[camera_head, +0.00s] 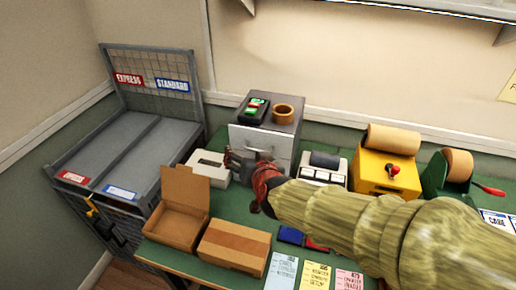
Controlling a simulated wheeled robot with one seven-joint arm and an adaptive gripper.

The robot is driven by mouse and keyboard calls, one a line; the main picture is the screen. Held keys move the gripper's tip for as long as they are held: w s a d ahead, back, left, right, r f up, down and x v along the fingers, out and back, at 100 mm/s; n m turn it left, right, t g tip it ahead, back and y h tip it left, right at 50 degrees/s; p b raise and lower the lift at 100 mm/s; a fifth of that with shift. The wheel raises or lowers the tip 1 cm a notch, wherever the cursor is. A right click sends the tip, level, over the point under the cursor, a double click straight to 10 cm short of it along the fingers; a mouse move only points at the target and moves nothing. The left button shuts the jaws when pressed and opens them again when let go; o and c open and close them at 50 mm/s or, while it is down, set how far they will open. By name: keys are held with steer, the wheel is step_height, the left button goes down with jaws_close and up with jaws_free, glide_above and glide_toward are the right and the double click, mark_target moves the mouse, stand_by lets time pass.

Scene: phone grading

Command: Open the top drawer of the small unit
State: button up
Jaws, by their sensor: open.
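The small unit (289,116) is a grey drawer cabinet at the back of the green table. Its light front shows a top drawer (278,144) with a handle, and the drawer looks shut. My gripper (240,160) is open and empty in front of the unit, with its fingers near the front's lower left part. I cannot tell whether a finger touches the drawer. My gripper and arm hide part of the lower front.
A phone-like device (254,110) and a brown tape roll (284,113) lie on the unit. A white device (207,168) stands left, a card machine (323,171) right. An open box (178,222) and closed carton (234,246) are in front. A yellow dispenser (372,168) stands further right.

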steer(key=shift+o, duration=0.2)
steer(key=w+f+m+t+h, duration=0.1)
steer(key=w, duration=0.1)
steer(key=w+a+f+t+h, duration=0.1)
steer(key=w+f+h, duration=0.1)
steer(key=shift+a+f+m+p, duration=0.15)
steer(key=shift+f+m+p, duration=0.15)
steer(key=shift+m+p, duration=0.1)
steer(key=w+d+h, duration=0.1)
steer(key=h, duration=0.1)
steer(key=w+d+f+t+h, duration=0.1)
steer(key=w+d+h, duration=0.1)
steer(key=w+d+f+m+t+h+b, duration=0.1)
steer(key=h, duration=0.1)
steer(key=shift+w+d+f, duration=0.1)
steer(key=shift+w+d, duration=0.05)
steer(key=shift+d, duration=0.2)
steer(key=c, duration=0.3)
steer(key=c, duration=1.1)
